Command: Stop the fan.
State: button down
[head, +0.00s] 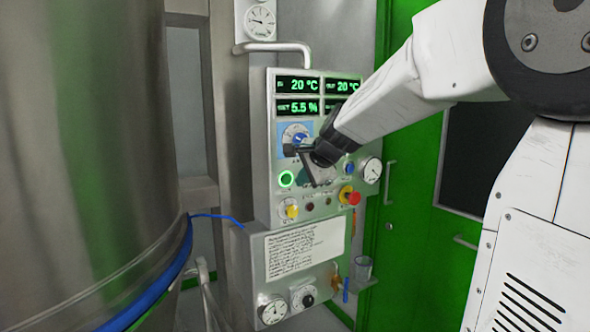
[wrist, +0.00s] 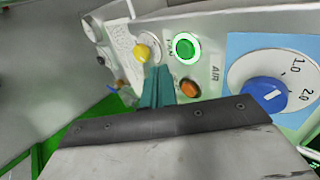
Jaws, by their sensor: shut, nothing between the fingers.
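The grey control panel (head: 268,190) stands in the middle of the head view. A ring-lit green button (head: 286,179) glows on its left side; it also shows in the wrist view (wrist: 188,47). Small lettering beside it there looks like FAN, but is hard to read. A yellow knob (wrist: 141,53) is left of it, and an unlit orange button (wrist: 189,88) is below it, near the label AIR. My gripper (head: 304,176) is in front of the panel, right of the green button. Its teal fingertips (wrist: 158,74) are together and empty; contact with the panel cannot be told.
A blue knob (wrist: 268,93) on a 1.0–2.0 dial is right of the fingers. A red mushroom button (head: 352,197) is at the panel's lower right. A large steel vessel (head: 90,150) fills the left. Gauges and a text placard (head: 304,250) are below.

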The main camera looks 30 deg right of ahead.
aim_at(288, 177)
jog(key=shift+w+f, duration=0.2)
jog(key=shift+w, duration=1)
jog(key=shift+w+f, duration=0.15)
jog(key=shift+w, duration=1)
jog(key=shift+w, duration=0.6)
jog(key=shift+w+d+r, duration=0.1)
jog(key=shift+w+r, duration=0.05)
jog(key=shift+r, duration=0.1)
